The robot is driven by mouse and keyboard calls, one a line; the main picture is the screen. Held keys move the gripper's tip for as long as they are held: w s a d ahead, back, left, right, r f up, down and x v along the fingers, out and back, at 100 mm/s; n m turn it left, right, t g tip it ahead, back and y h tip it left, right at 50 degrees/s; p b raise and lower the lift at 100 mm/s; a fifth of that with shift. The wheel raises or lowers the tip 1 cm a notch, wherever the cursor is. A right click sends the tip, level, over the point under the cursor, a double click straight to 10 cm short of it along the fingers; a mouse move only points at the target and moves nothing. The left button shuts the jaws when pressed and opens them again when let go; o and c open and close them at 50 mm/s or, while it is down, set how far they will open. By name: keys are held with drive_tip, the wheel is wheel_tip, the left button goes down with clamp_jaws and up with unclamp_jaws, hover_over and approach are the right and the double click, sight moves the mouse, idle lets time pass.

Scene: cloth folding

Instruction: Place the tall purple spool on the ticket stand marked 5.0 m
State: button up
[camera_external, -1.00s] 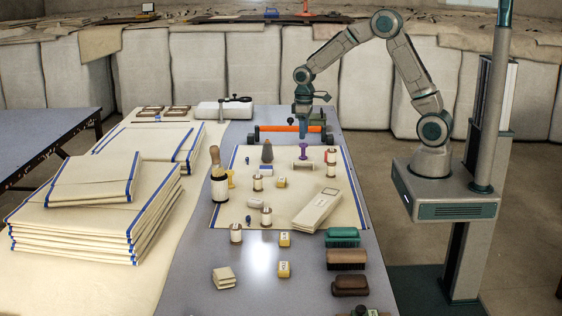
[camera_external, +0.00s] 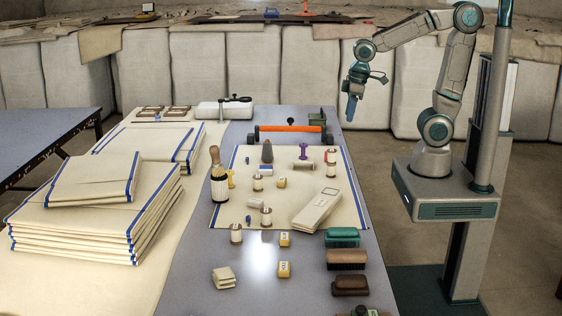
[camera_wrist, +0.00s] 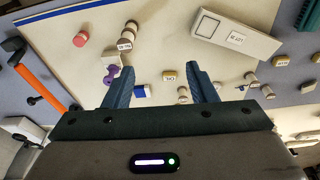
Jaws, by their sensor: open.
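The tall purple spool (camera_external: 303,151) stands upright toward the back right of the cream cloth. A pale block (camera_external: 303,164) is directly at its foot; I cannot tell whether the spool stands on it or behind it. In the wrist view the purple spool (camera_wrist: 110,76) shows left of the fingers, against a pale piece (camera_wrist: 113,60). My gripper (camera_external: 352,112) is open and empty, raised right of the table, apart from the spool.
An orange bar (camera_external: 290,128) lies behind the cloth. A long pale box (camera_external: 316,210), several thread spools and a grey cone (camera_external: 267,151) share the cloth. Brushes (camera_external: 343,238) line the right front. Folded cloth stacks (camera_external: 80,225) fill the left.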

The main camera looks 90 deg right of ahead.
drive_tip(key=s+a, duration=0.2)
drive_tip(key=s, duration=0.3)
drive_tip(key=shift+s+a+f+t, duration=0.25)
drive_tip(key=shift+s+a+t, duration=0.05)
drive_tip(key=shift+s+a, duration=0.1)
drive_tip(key=shift+w, duration=0.1)
drive_tip(key=shift+p+v, duration=0.75)
drive_tip(key=shift+v, duration=0.05)
drive_tip(key=shift+w, duration=0.15)
